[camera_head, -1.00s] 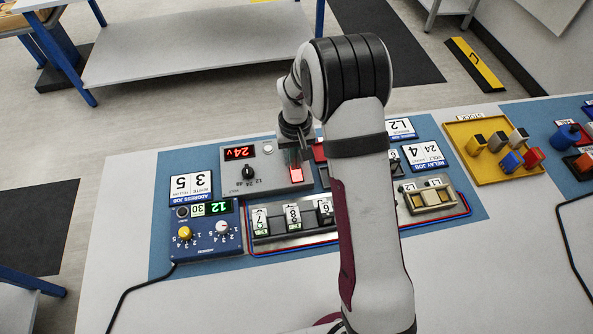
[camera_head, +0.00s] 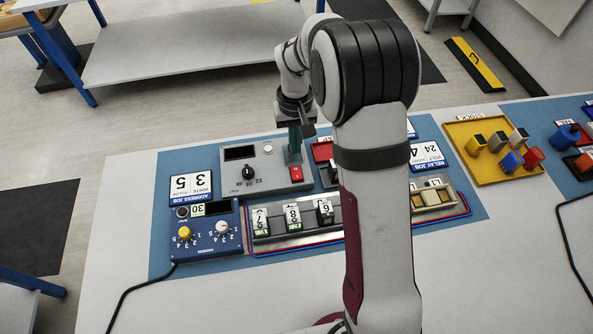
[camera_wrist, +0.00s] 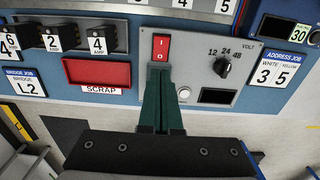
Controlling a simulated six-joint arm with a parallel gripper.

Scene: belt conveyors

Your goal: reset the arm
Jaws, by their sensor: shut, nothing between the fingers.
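My gripper (camera_head: 294,157) is shut and empty. Its green fingers hang over the grey voltage panel, close behind the red rocker switch (camera_head: 296,172). In the wrist view the closed fingers (camera_wrist: 160,76) point at the same red switch (camera_wrist: 161,47), marked I and 0; I cannot tell whether they touch it. The panel's display (camera_head: 239,153) is dark, and it is dark in the wrist view (camera_wrist: 215,96) too. The black voltage knob (camera_head: 248,172) sits beside the switch. My arm hides part of the relay area.
The blue address box (camera_head: 206,247) with two knobs stands at front left, and a rail of numbered modules (camera_head: 291,237) lies in front. A red scrap tray (camera_wrist: 97,72) is beside the switch. The yellow stock tray (camera_head: 505,176) is right. The white table's left side is clear.

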